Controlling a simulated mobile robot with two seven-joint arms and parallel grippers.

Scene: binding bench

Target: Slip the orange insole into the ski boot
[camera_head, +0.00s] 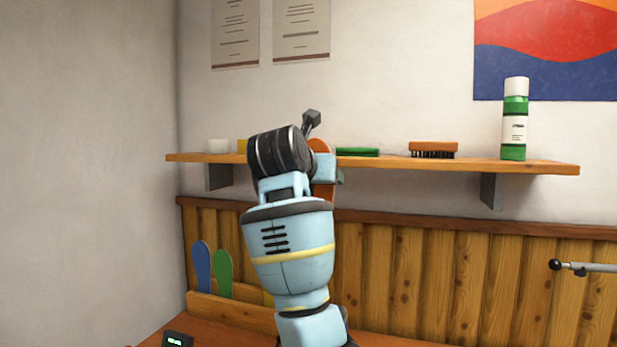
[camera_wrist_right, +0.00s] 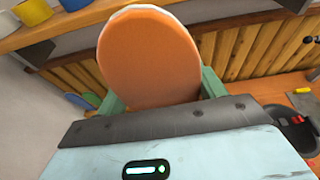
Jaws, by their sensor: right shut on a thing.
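The orange insole (camera_wrist_right: 150,60) stands up between the green fingertips of my right gripper (camera_wrist_right: 162,95), which is shut on it, in the right wrist view. In the head view a strip of the insole (camera_head: 321,146) shows behind my arm, and the right gripper (camera_head: 326,173) is mostly hidden by the wrist. The insole appears raised in front of the wall, near shelf height. I cannot make out the ski boot for certain; a dark object with red parts (camera_wrist_right: 292,125) is cut off at the right of the wrist view. My left gripper is out of view.
Blue (camera_head: 202,266) and green (camera_head: 223,273) insoles stand in a wooden rack (camera_head: 235,312). A metal rod (camera_head: 595,268) enters at right.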

